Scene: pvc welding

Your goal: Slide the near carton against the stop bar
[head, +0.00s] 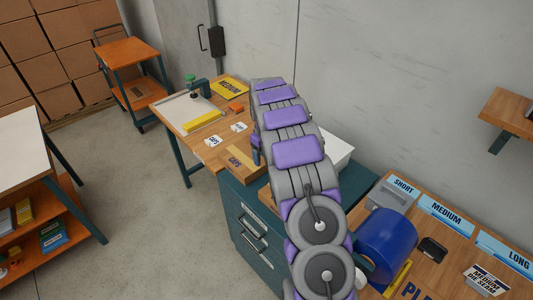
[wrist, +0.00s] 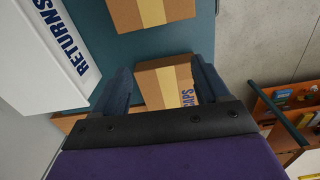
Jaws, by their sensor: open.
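A brown carton with a pale tape strip and the print "CAPS" (wrist: 160,88) lies between the fingers of my gripper (wrist: 161,70) in the wrist view. The fingers are apart, one on each side of it; I cannot tell whether either touches it. A second taped carton (wrist: 125,12) lies on a teal surface at the top of the wrist view, apart from the first. In the head view my arm hides most of my gripper. I cannot identify the stop bar with certainty.
A white "RETURNS" box (wrist: 45,55) stands close to the left finger in the wrist view. A workbench (head: 180,115) holds a white board with a yellow bar (head: 203,121). A wooden bench (head: 440,245) with a blue roll (head: 388,238) is at right.

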